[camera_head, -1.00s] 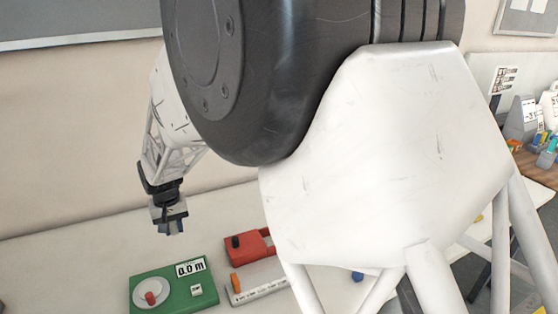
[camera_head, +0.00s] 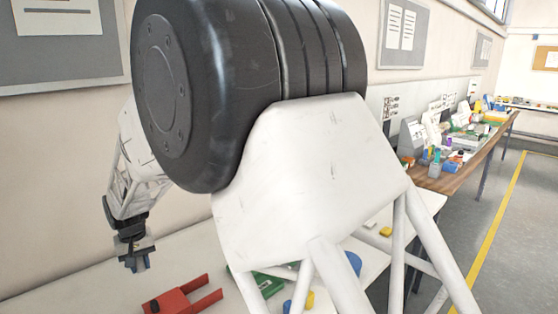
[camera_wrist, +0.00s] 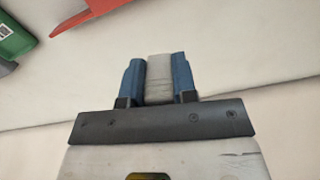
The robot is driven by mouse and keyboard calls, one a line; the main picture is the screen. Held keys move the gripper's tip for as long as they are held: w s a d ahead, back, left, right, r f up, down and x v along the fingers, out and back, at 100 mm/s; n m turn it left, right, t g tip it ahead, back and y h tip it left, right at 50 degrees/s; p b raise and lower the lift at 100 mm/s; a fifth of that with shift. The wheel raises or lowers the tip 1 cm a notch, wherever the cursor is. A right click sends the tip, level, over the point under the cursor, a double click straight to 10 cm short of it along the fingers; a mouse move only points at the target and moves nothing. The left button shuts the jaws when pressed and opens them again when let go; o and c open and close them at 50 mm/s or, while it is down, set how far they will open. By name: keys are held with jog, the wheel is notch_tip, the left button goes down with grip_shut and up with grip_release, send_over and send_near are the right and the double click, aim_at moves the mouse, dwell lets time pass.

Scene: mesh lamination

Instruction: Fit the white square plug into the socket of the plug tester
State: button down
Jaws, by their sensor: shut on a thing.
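My gripper (camera_wrist: 158,62) is shut, with its blue fingers on either side of a pale grey-white square block, which looks like the white square plug (camera_wrist: 159,82). In the head view my gripper (camera_head: 138,266) hangs above the bench at the left, pointing down, and the plug cannot be made out there. A corner of a green board (camera_wrist: 14,36) with a small black-and-white label shows at the upper left of the wrist view. I cannot tell whether it is the plug tester. No socket is visible now.
A red forked block (camera_head: 180,299) lies on the white bench, right of my gripper; a red part (camera_wrist: 92,10) shows in the wrist view. Another green piece (camera_head: 268,284) is partly hidden behind my arm. The bench below my gripper looks clear.

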jog(key=w+d+r+m, duration=0.2)
jog(key=w+d, duration=0.8)
jog(key=d, duration=0.4)
jog(key=w+d+r+m, duration=0.2)
jog(key=w+d, duration=0.8)
jog(key=d, duration=0.3)
jog(key=w+d+r+m, duration=0.1)
jog(key=w+d+r, duration=0.1)
jog(key=d, duration=1.4)
jog(key=w+d+r+m, duration=0.2)
jog(key=w+d, duration=0.3)
jog(key=d, duration=1.1)
jog(key=shift+d+r, duration=0.15)
jog(key=shift+d, duration=0.05)
jog(key=s+a+f+n, duration=0.1)
jog(key=a+f+n, duration=0.2)
jog(key=a, duration=0.9)
jog(key=s+a+f+n, duration=0.2)
jog(key=a+f+n, duration=0.2)
jog(key=a, duration=0.9)
jog(key=shift+a+n, duration=0.2)
jog(key=shift+n, duration=0.7)
jog(key=shift+f, duration=0.1)
